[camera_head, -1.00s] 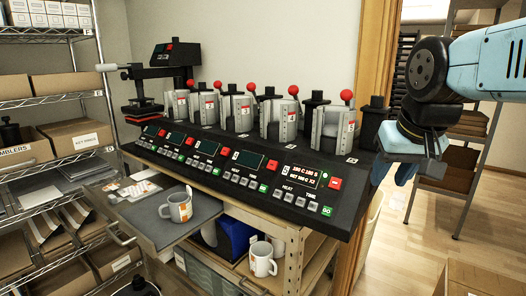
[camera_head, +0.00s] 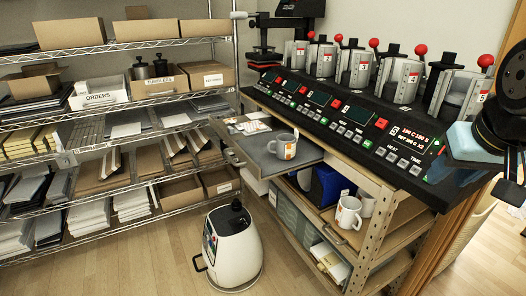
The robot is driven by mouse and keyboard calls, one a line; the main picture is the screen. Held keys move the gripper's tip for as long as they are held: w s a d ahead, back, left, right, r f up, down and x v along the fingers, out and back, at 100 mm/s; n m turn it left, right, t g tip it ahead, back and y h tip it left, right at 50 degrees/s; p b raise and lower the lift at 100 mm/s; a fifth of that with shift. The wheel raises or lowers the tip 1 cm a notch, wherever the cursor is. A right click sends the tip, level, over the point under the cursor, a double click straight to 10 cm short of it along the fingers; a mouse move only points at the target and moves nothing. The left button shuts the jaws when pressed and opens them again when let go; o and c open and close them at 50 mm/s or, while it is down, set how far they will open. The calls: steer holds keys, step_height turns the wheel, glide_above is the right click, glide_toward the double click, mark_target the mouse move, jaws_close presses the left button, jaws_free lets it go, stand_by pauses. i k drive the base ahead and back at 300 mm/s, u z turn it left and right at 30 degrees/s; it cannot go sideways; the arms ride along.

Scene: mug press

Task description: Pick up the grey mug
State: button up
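A grey mug (camera_head: 284,146) with an orange-and-white label stands upright on the pulled-out grey tray (camera_head: 255,148) below the press bench. A whiter mug (camera_head: 348,213) with a similar label stands on the shelf lower right. My gripper (camera_head: 510,188) is at the right edge of the picture, in front of the right end of the press panel and well away from both mugs. It is partly cut off, and its finger opening cannot be made out. Nothing is seen held in it.
The black mug press (camera_head: 345,125) has several clamps with red knobs. A white rounded canister (camera_head: 232,245) stands on the floor before the tray. Wire shelving (camera_head: 120,135) with boxes fills the left. A blue bin (camera_head: 327,186) sits under the bench. Floor is open at front left.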

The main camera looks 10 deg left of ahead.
mark_target(283, 139)
steer(key=u, duration=0.85)
steer(key=k, duration=1.05)
steer(key=u, duration=0.3)
steer(key=i, duration=1.55)
steer(key=z, duration=0.45)
